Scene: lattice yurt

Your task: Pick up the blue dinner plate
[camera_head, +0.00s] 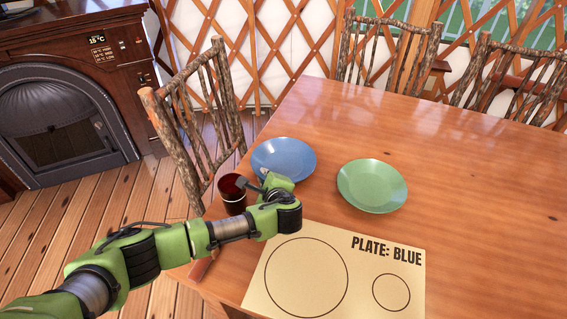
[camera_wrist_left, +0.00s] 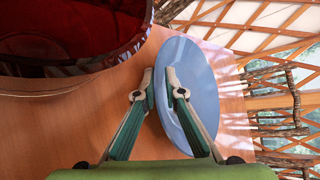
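The blue dinner plate (camera_head: 284,156) lies on the wooden table near its left edge; it also shows large in the left wrist view (camera_wrist_left: 188,90). My left gripper (camera_head: 264,184) is at the plate's near edge in the head view. In the left wrist view its two fingertips (camera_wrist_left: 160,78) are partly apart, with the plate's rim showing in the gap between them. I cannot tell whether either finger touches the rim. The plate looks flat on the table. My right gripper is in neither view.
A dark red cup (camera_head: 232,192) stands close left of my left gripper. A green plate (camera_head: 372,185) lies to the right. A placemat (camera_head: 330,236) printed "PLATE: BLUE" lies in front. Chairs (camera_head: 195,125) stand around the table (camera_head: 460,170), whose right side is clear.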

